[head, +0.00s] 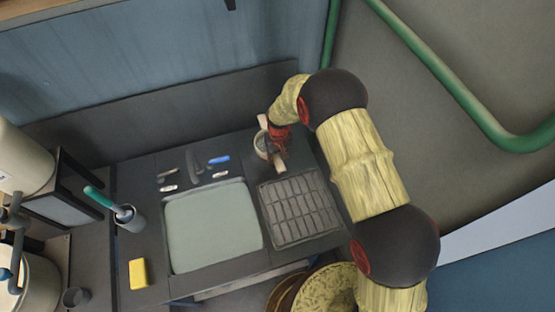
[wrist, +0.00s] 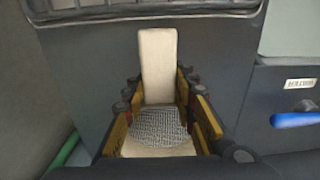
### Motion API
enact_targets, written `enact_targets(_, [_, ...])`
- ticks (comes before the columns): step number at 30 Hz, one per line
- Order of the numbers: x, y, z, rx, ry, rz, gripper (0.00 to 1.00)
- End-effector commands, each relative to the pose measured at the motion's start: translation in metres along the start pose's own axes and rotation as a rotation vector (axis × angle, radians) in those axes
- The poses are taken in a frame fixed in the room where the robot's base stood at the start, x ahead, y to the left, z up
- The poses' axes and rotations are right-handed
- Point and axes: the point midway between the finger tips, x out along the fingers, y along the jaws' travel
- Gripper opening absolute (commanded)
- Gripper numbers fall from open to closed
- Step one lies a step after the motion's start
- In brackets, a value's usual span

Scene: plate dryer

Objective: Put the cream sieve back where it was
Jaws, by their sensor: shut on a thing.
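The cream sieve (head: 261,146) is at the back of the dark counter, behind the gridded rack (head: 298,208). In the wrist view its round grey mesh (wrist: 157,126) lies low in the picture and its flat cream handle (wrist: 158,60) points up toward the rack edge. My gripper (head: 279,138) is at the sieve from above, and in the wrist view its fingers (wrist: 160,92) lie on both sides of it, shut on it. Part of the sieve's rim is hidden by the fingers. I cannot tell whether the sieve touches the counter.
A pale green basin (head: 212,228) lies left of the rack, with a blue tap handle (head: 218,160) behind it. A yellow sponge (head: 138,273) and a cup (head: 130,218) with a teal-handled brush stand further left. A wall panel (head: 180,105) rises close behind the counter.

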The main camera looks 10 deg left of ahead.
Motion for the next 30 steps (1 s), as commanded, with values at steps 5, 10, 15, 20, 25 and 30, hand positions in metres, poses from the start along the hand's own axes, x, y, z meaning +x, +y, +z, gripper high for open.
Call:
enact_targets(5, [0.003,0.000,0.000,0.000,-0.001,0.000,0.28])
enact_targets(10, [0.003,0.000,0.000,0.000,0.000,0.000,0.38])
enact_targets(15, [0.003,0.000,0.000,0.000,0.000,0.000,0.45])
enact_targets(20, [0.003,0.000,0.000,0.000,-0.001,0.000,0.45])
enact_targets(25, [-0.001,0.000,0.000,0.000,0.000,0.000,0.45])
enact_targets(30, [-0.025,0.000,-0.001,0.000,0.002,0.000,0.45])
